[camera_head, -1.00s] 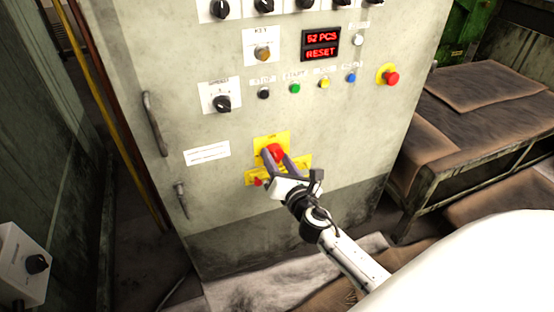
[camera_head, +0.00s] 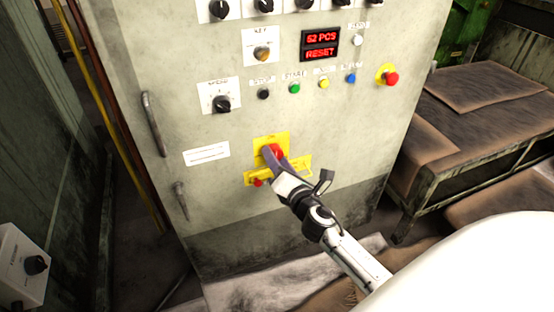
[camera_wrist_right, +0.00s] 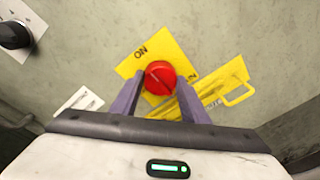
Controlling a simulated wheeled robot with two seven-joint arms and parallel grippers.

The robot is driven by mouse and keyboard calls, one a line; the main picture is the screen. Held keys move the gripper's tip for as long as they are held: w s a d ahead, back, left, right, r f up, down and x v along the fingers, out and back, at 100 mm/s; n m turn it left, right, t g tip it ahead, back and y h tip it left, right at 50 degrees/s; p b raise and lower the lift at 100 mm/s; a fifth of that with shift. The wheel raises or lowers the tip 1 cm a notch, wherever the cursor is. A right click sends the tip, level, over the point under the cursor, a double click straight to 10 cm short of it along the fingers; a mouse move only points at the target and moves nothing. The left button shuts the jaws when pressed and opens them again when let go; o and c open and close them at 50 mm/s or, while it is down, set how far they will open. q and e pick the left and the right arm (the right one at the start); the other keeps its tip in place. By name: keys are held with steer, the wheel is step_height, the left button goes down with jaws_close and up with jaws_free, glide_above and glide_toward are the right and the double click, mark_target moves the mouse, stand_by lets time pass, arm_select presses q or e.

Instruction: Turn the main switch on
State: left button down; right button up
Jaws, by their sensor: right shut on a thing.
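The main switch is a round red knob (camera_head: 277,152) on a yellow plate (camera_head: 284,138), low on the grey cabinet front. In the right wrist view the red knob (camera_wrist_right: 159,77) shows between two purple-grey fingers, and the yellow plate (camera_wrist_right: 150,50) reads "ON" at its upper left. My right gripper (camera_head: 275,158) reaches up from the lower right and is shut on the red knob, one finger on each side. The gripper also shows in the right wrist view (camera_wrist_right: 160,92). My left gripper is not in view.
A yellow tag or hasp (camera_wrist_right: 235,92) sits just below the switch, close to the fingers. Above are several push buttons, a red display (camera_head: 320,45), and a red emergency button (camera_head: 391,78) on the right. A cabinet handle (camera_head: 153,123) stands out at left. A work table is on the right.

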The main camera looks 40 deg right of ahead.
steer(key=o, duration=1)
steer(key=shift+o, duration=0.2)
steer(key=shift+s, duration=0.1)
steer(key=v, duration=1)
steer(key=shift+s+a, duration=0.1)
